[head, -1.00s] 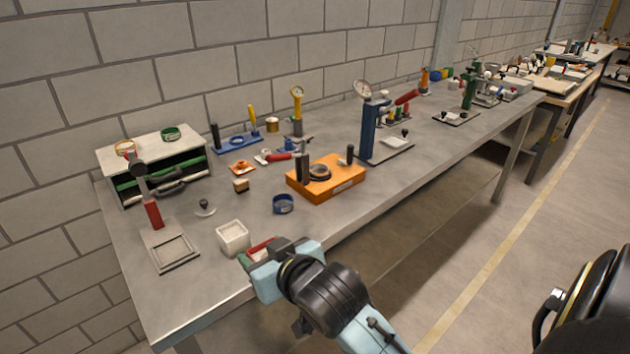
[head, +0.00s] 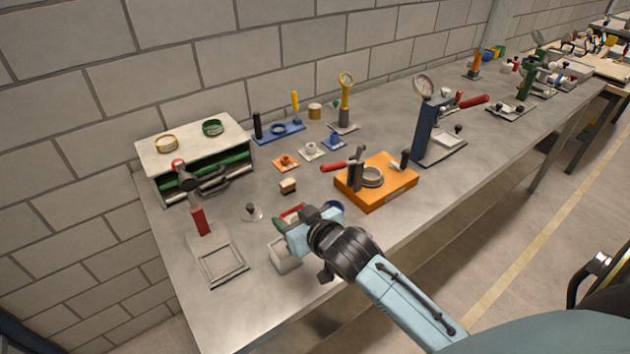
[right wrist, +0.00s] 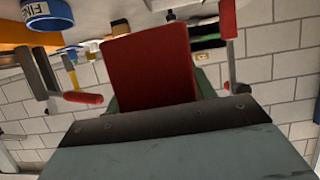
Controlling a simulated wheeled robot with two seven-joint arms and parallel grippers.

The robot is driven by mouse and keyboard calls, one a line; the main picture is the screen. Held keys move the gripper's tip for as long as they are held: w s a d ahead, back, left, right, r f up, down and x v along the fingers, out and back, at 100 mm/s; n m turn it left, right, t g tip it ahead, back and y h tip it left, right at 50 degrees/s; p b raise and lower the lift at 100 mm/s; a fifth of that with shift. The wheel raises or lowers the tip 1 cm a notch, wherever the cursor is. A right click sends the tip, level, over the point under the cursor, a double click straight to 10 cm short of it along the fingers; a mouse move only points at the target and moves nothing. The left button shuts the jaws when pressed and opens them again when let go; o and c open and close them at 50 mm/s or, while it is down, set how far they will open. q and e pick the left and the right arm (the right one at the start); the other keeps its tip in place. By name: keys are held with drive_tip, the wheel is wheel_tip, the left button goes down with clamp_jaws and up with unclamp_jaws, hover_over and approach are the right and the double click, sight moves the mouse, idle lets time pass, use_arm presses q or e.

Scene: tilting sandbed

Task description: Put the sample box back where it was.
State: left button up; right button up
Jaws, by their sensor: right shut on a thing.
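My right gripper (head: 292,224) reaches over the near left part of the bench. It is shut on a red and green thing (head: 291,210), whose broad red face fills the middle of the right wrist view (right wrist: 150,66), with green showing behind its edges. I cannot tell whether this is the sample box. A white box (head: 285,258) stands on the bench just below and in front of this gripper, its upper part hidden. My left gripper is not in view.
A red-posted press with a square frame (head: 243,277) stands to the left. A knobbed disc (head: 251,212), a small brown block (head: 288,186) and a blue ring (head: 333,207) lie around. An orange fixture (head: 390,198) is to the right. A shelf unit (head: 150,152) stands at the back left.

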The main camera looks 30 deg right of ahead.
use_arm(q)
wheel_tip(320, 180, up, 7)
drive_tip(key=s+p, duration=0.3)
drive_tip(key=p, duration=0.3)
use_arm(e)
drive_tip(key=d+f+b, duration=0.2)
drive_tip(key=w+d+f+b, duration=0.1)
drive_tip(key=d+f+b, duration=0.1)
drive_tip(key=w+d+f+b, duration=0.1)
drive_tip(key=d+f+b, duration=0.1)
drive_tip(key=shift+d+f, duration=0.35)
drive_tip(key=shift+d, duration=0.05)
use_arm(q)
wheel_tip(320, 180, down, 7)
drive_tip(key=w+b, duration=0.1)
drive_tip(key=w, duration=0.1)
drive_tip(key=shift+b, duration=0.3)
use_arm(e)
drive_tip(key=shift+f, duration=0.6)
use_arm(q)
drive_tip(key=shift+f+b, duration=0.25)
drive_tip(key=shift+b, duration=0.1)
use_arm(e)
drive_tip(key=shift+f, duration=0.6)
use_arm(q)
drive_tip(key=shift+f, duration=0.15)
use_arm(e)
drive_tip(key=shift+s+f, duration=0.1)
drive_tip(key=shift+f, duration=0.05)
